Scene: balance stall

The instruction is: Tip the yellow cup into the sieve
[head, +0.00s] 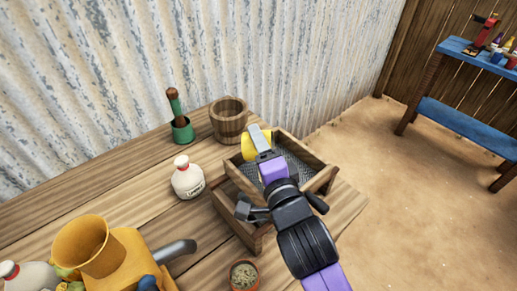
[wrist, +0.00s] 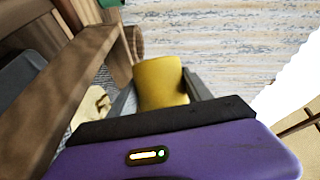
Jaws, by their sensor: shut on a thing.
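The yellow cup (head: 255,143) is held in my gripper (head: 262,146) above the sieve, and my gripper hides much of it in the head view. In the wrist view the yellow cup (wrist: 160,82) sits between the two fingers of my gripper (wrist: 158,90). Its mouth is not clearly seen, so I cannot tell what is in it or how far it is tilted. The sieve (head: 322,178) is a wooden-framed tray with grey mesh on the right part of the table. My arm covers part of its frame.
A wooden bucket (head: 229,122), a green pot with a wooden handle (head: 182,130) and a white bottle (head: 187,180) stand left of the sieve. A small pot of herbs (head: 244,276) and a yellow machine with a funnel (head: 90,248) are nearer. A blue shelf (head: 465,125) stands apart at right.

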